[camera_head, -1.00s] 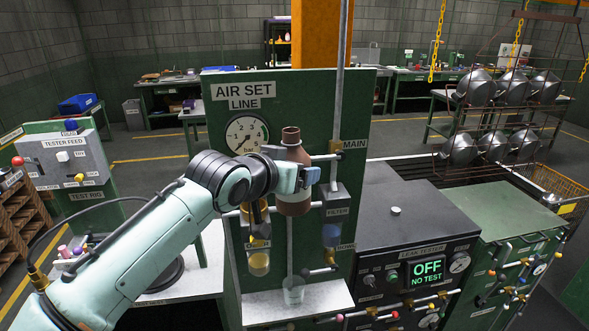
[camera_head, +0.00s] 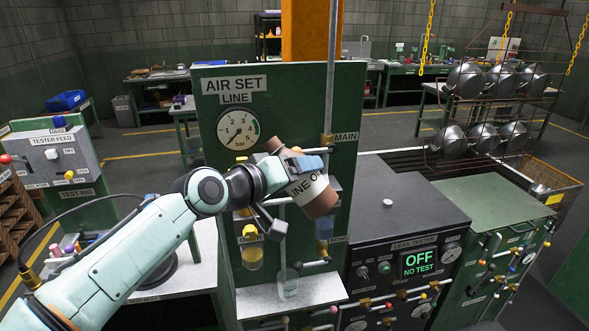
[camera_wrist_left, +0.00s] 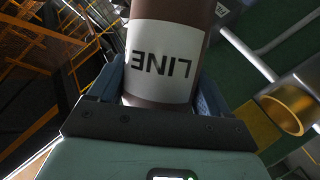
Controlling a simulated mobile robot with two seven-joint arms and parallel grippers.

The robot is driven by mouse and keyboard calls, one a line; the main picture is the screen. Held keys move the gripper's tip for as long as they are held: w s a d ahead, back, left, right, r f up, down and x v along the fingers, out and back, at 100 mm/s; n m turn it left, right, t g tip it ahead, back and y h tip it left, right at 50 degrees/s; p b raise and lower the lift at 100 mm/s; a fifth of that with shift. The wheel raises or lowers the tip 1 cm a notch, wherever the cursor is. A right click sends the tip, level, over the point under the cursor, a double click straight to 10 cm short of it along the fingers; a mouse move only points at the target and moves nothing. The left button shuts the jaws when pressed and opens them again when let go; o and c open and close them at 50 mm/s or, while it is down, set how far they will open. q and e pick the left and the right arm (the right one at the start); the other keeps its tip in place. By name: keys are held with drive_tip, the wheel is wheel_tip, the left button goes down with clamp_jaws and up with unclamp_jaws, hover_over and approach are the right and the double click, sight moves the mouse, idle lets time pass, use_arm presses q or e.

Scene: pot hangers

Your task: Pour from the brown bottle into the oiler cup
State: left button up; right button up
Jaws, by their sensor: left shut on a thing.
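The brown bottle (camera_head: 318,198) with a white LINE OIL label is held in the air before the green AIR SET panel. It is tilted, its neck to the upper left and its base to the lower right. My left gripper (camera_head: 307,170) is shut around its body; the wrist view shows the bottle (camera_wrist_left: 168,50) between the blue fingers. The oiler cup (camera_head: 252,257), with yellowish contents, is on the panel below and left of the bottle, apart from it. A brass ring, probably the oiler's rim (camera_wrist_left: 290,108), shows at right in the wrist view. My right gripper is out of view.
A clear glass (camera_head: 287,284) stands on the panel's pale shelf (camera_head: 315,292). The blue filter bowl (camera_head: 323,229) and a vertical grey pipe (camera_head: 331,80) are close to the bottle. The dark leak tester (camera_head: 415,213) stands to the right.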

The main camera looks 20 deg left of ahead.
use_arm(q)
drive_tip(key=shift+f, duration=0.15)
drive_tip(key=shift+f+n+h+b, duration=0.15)
drive_tip(key=shift+n+h+b, duration=0.25)
drive_tip(key=shift+n+b, duration=0.1)
drive_tip(key=shift+a+f+n+t+h+b, duration=0.5)
drive_tip(key=shift+f+n+b, duration=0.5)
drive_tip(key=shift+b, duration=0.65)
drive_tip(key=a+n+b, duration=0.1)
drive_tip(key=b, duration=0.1)
drive_tip(key=f+n+b, duration=0.1)
drive_tip(key=shift+a+f+h+b, duration=0.15)
drive_tip(key=shift+a+h+b, duration=0.2)
drive_tip(key=shift+h+b, duration=0.05)
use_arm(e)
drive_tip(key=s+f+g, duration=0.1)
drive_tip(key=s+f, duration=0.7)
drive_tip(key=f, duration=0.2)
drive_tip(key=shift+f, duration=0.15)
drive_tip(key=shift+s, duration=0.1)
use_arm(q)
drive_tip(key=shift+n, duration=0.3)
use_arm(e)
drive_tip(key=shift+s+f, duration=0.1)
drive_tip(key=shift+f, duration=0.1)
use_arm(q)
drive_tip(key=shift+a+f+t, duration=0.1)
drive_tip(key=shift+t, duration=0.2)
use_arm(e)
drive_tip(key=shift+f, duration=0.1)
